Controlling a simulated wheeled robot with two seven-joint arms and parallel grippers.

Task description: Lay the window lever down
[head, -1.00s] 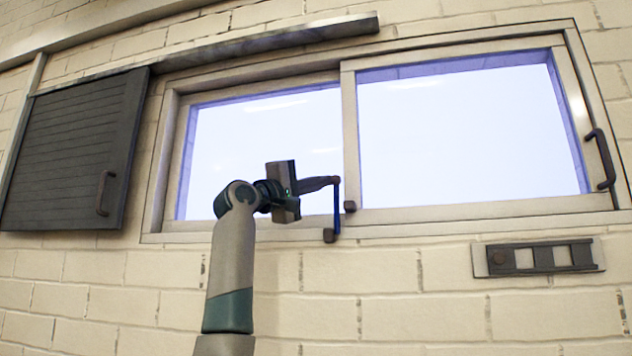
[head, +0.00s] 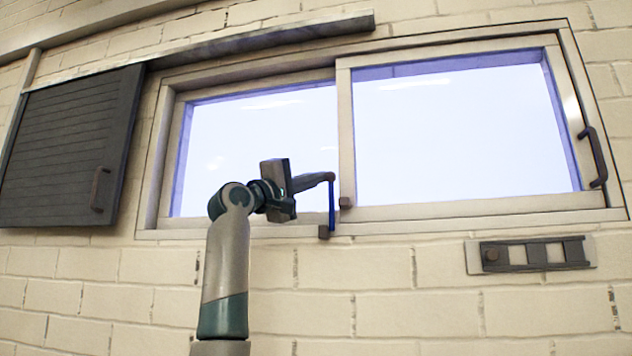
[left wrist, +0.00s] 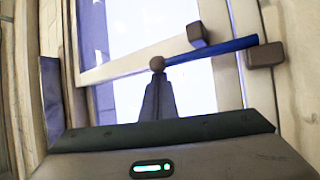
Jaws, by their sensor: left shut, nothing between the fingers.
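The window lever (head: 332,208) is a thin blue bar standing upright at the lower edge of the window, its foot on a dark brown block (head: 324,232). In the left wrist view the blue lever (left wrist: 220,49) runs from a brown block (left wrist: 265,54) to a round brown knob (left wrist: 157,63) at its free end. My left gripper (head: 327,177) is shut, with its fingertips at the lever's top end. In the left wrist view its closed fingers (left wrist: 157,90) point at the knob; whether they touch it I cannot tell. My right gripper is not in view.
A sliding window pane (head: 460,135) with a dark handle (head: 594,157) is at the right. A small brown block (head: 346,202) sits on its frame beside the lever. A dark slatted shutter (head: 70,145) hangs at the left, and a slotted plate (head: 530,254) is on the brick wall.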

